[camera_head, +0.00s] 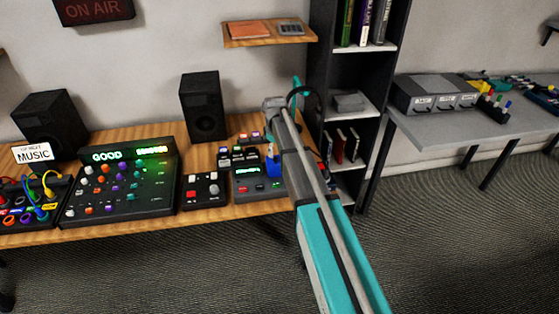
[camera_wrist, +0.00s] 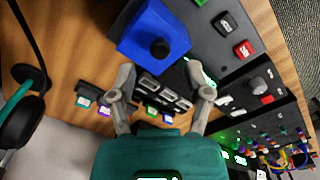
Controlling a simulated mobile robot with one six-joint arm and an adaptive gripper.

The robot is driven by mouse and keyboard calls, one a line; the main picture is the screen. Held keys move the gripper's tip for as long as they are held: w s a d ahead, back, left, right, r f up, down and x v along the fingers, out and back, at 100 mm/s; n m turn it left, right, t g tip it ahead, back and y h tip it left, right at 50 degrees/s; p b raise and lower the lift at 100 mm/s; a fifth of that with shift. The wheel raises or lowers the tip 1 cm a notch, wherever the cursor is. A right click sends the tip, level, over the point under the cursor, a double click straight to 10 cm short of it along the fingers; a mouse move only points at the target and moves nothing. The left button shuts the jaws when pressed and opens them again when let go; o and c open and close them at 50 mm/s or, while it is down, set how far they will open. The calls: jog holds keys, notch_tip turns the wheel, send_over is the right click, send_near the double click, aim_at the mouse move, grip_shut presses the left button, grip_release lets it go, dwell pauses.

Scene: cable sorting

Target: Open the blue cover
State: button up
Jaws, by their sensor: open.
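The blue cover (camera_wrist: 147,26) is a blue, box-like piece with a black round knob (camera_wrist: 160,47) on its face. It shows at the top middle of the wrist view. In the head view the blue cover (camera_head: 273,167) is a small blue patch beside my arm, partly hidden. My gripper (camera_wrist: 158,74) is open and empty, with its two grey fingers spread below the cover in the wrist view. I cannot tell whether a finger touches it. In the head view my arm hides most of the gripper.
Dark control panels (camera_head: 120,190) stand along the wooden desk (camera_head: 160,131). Small colored-button modules (camera_wrist: 95,103) lie near my fingers. A speaker (camera_head: 203,107) stands behind. Black headphones (camera_wrist: 22,120) are at the left of the wrist view. A shelf unit (camera_head: 322,60) rises behind my arm.

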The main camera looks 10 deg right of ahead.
aim_at(276, 158)
jog(key=shift+f+b, duration=1.3)
jog(key=shift+f, duration=0.35)
grip_shut()
